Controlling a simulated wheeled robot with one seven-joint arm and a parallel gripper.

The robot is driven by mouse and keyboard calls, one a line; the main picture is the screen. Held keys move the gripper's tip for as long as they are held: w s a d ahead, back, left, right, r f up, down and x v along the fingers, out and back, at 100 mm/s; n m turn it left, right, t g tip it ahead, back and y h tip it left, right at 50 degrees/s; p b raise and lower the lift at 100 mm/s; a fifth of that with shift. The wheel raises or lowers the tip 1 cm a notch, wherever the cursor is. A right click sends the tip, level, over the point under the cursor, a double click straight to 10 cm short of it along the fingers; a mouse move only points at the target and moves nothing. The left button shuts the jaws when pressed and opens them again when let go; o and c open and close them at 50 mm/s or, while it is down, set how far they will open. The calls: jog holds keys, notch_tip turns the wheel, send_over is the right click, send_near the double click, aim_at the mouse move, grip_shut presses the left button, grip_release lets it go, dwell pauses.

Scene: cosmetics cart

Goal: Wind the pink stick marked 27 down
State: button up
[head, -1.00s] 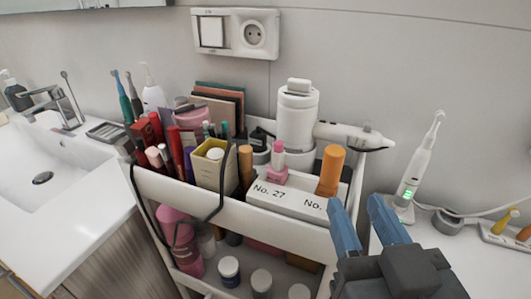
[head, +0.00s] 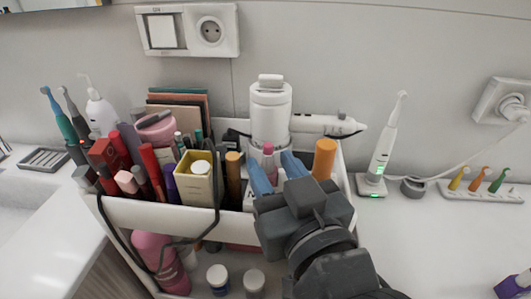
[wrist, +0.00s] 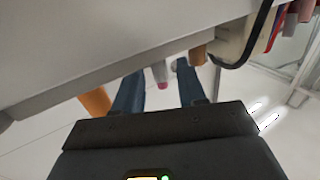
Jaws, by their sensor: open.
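The pink stick (head: 268,161) stands upright in the top tray of the cart, left of a thicker orange stick (head: 325,158). Its upper part shows between the blue fingers of my gripper (head: 271,164); its base and number label are hidden behind the gripper. My gripper is open, with one finger on each side of the stick in the head view. In the wrist view a pink tip (wrist: 160,75) shows between the open fingers (wrist: 157,78), and the orange stick (wrist: 95,100) is to the left. I cannot tell whether a finger touches the pink stick.
A yellow-and-white box (head: 198,185), a brown tube (head: 233,172) and several cosmetics crowd the tray's left. A white bottle (head: 270,110) stands behind the pink stick. A black cable (head: 216,200) hangs over the cart's front. The counter at right has free room.

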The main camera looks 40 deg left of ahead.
jog(key=shift+x, duration=1.35)
jog(key=shift+c, duration=0.4)
grip_shut()
